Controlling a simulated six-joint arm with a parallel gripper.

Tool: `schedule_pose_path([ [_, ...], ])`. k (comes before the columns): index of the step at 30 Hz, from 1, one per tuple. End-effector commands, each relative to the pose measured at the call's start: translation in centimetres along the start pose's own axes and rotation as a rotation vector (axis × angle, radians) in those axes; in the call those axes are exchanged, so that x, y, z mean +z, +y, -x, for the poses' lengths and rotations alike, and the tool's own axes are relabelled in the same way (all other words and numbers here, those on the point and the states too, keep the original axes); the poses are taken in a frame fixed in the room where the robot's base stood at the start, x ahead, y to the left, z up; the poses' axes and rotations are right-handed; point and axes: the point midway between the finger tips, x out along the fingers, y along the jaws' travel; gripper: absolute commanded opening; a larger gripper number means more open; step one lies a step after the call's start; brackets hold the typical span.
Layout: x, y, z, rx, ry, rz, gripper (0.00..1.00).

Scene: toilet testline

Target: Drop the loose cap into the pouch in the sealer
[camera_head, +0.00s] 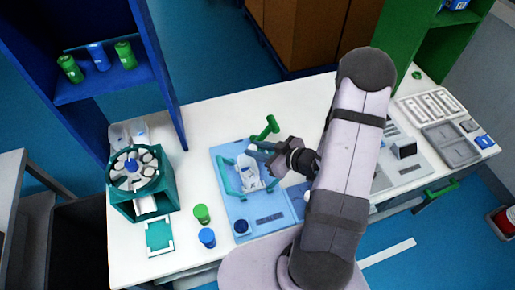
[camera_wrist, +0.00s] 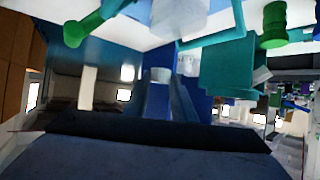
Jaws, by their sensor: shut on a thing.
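My gripper (camera_head: 256,149) reaches in from the right over the blue sealer base (camera_head: 228,165) in the head view. The loose cap cannot be clearly identified there. A pale, clear-looking pouch (camera_head: 248,178) stands between the teal arms of the sealer, just below and left of my fingertips. It seems to carry a blue mark. A green-handled lever (camera_head: 266,127) rises behind my gripper.
A green-lidded jar (camera_head: 201,213) and a blue-lidded jar (camera_head: 207,237) stand left of the sealer. A teal carousel (camera_head: 143,193) of white bottles is at the far left. Trays (camera_head: 448,143) lie at the right. A blue shelf (camera_head: 104,81) stands behind the left.

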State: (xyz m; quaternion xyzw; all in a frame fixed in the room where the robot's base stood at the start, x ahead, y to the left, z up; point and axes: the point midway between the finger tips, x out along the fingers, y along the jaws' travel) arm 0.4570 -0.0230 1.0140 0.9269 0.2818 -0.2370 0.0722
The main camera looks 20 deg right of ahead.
Motion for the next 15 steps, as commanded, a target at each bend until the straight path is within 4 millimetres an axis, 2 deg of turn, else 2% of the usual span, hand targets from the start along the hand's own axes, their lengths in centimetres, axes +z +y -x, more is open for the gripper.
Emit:
schedule_pose_path([
  [15, 4.3, 0.0, -2.4, 0.001, 0.000, -0.001, 0.03],
])
